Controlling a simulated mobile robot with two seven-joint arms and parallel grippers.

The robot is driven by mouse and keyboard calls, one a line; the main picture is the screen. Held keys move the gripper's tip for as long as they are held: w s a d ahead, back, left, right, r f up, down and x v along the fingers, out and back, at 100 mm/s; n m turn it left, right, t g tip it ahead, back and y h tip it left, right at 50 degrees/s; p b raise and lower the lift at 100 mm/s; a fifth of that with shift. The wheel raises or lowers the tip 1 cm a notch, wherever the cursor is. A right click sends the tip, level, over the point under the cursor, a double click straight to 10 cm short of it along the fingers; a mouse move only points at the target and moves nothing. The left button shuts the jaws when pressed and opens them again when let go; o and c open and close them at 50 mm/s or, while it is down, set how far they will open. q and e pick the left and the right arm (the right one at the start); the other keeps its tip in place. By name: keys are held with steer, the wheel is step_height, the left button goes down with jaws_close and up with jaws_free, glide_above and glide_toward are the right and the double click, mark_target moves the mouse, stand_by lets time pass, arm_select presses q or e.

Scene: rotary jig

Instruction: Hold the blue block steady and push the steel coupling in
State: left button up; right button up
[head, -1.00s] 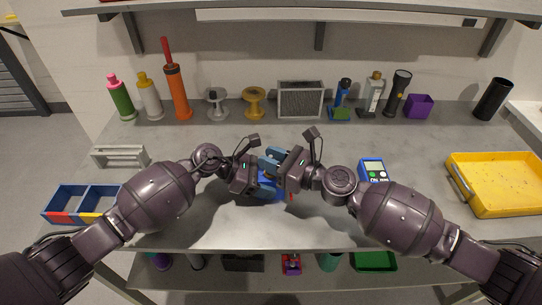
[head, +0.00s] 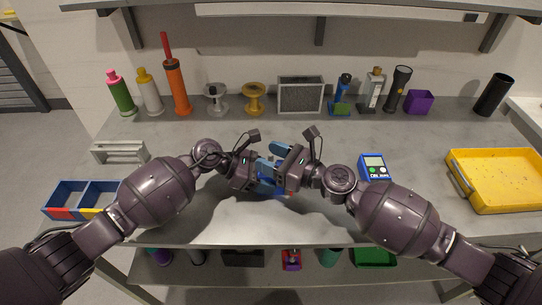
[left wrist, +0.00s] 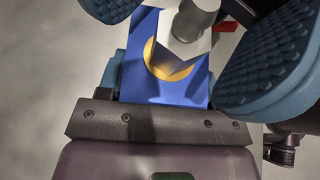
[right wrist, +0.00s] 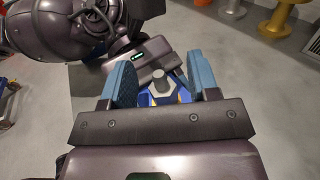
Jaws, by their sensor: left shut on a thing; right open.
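The blue block (left wrist: 135,75) is held in my left gripper (left wrist: 165,85), whose light blue fingers close on its sides. In the head view only a little of the block (head: 282,194) shows under the hands. The steel coupling (left wrist: 193,18), grey with a round stub, stands at a yellow ring (left wrist: 168,64) on the block; how deep it sits cannot be told. My right gripper (right wrist: 162,80) is open, its fingers on either side of the coupling (right wrist: 161,83) with gaps. Its textured pads also show large in the left wrist view.
A blue-and-white device (head: 374,167) lies right of the hands, and a yellow tray (head: 497,205) is at far right. A divided bin (head: 84,186) and a grey rack (head: 118,152) stand left. Bottles and spools line the back. The front middle of the table is clear.

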arm_select(q)
steer(key=shift+s+f, duration=0.1)
steer(key=shift+f, duration=0.05)
arm_select(e)
steer(key=v, duration=1.2)
arm_select(q)
steer(key=o, duration=0.8)
